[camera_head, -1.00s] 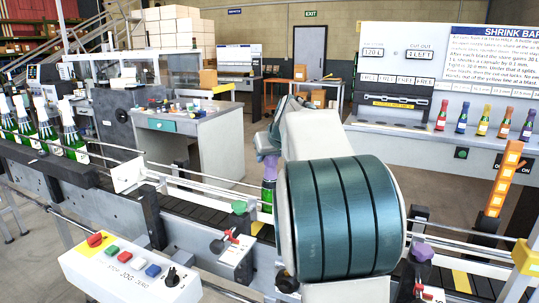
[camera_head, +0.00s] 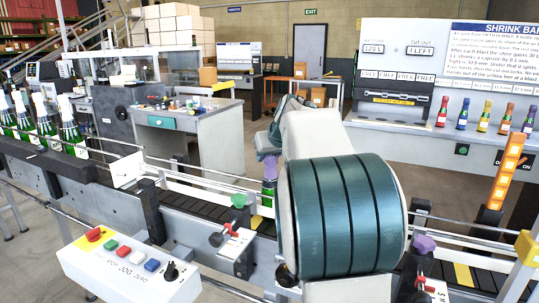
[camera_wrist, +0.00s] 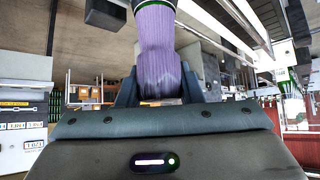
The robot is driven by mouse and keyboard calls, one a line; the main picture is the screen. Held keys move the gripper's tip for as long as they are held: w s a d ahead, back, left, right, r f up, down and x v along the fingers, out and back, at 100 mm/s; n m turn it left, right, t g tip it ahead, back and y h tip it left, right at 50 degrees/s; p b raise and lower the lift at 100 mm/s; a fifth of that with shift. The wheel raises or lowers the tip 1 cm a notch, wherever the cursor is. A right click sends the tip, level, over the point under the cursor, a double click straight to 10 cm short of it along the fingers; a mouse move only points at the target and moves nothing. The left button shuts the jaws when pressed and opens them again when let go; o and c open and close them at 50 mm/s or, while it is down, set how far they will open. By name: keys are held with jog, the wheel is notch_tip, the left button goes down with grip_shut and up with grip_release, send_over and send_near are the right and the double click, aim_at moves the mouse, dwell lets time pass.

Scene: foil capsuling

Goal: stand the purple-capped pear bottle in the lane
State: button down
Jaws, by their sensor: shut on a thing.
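The purple-capped pear bottle (camera_head: 269,192) shows in the head view at the conveyor lane (camera_head: 186,206), green glass below and purple cap above. It looks upright, and its base is partly hidden behind the rail and my arm. My gripper (camera_head: 268,150) is around the purple cap (camera_wrist: 158,62) at the bottle's top. In the wrist view the cap fills the space between the fingers, and the gripper is shut on it. Whether the bottle's base touches the lane cannot be told.
Guide rails (camera_head: 200,178) run along the lane. A button box (camera_head: 128,268) is at front left. Several foil-topped bottles (camera_head: 70,128) stand at left. An orange light column (camera_head: 507,172) rises at right.

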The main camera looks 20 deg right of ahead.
jog(key=c, duration=0.9)
grip_release()
jog(key=shift+f, duration=0.1)
jog(key=v, duration=1.4)
jog(key=shift+f, duration=0.1)
jog(key=s+a+f+g+p, duration=0.2)
jog(key=s+a+f, duration=0.4)
jog(key=s+f, duration=0.5)
jog(key=s+a+f+g+p, duration=0.3)
jog(key=s+a+f, duration=0.3)
jog(key=s+f, duration=0.6)
jog(key=shift+s+a+g, duration=0.4)
jog(key=shift+s+g, duration=0.2)
jog(key=shift+s, duration=0.1)
